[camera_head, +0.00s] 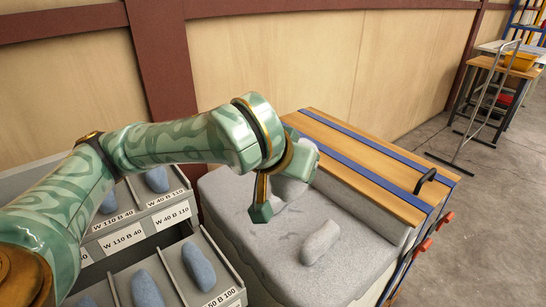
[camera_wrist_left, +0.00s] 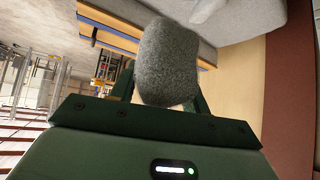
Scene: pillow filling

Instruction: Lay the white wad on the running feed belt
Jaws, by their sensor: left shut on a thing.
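My left gripper (camera_head: 276,199) is shut on a pale wad (camera_head: 291,188), above the far left part of a soft grey bed. In the left wrist view the held wad (camera_wrist_left: 167,62) looks grey and fuzzy, between the two green fingers. A second pale, longish wad (camera_head: 321,242) lies on the grey bed (camera_head: 290,275), nearer to me. I cannot tell whether the bed is the feed belt or whether it is running. The far finger is mostly hidden by the wad. My right gripper is not in view.
Grey bins (camera_head: 186,215) with labels and bluish wads stand at the left. A wooden top with blue strips (camera_head: 375,148) and a black handle (camera_head: 425,180) lies behind the bed. Red knobs (camera_head: 423,246) stick out at its right side. Open floor lies further right.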

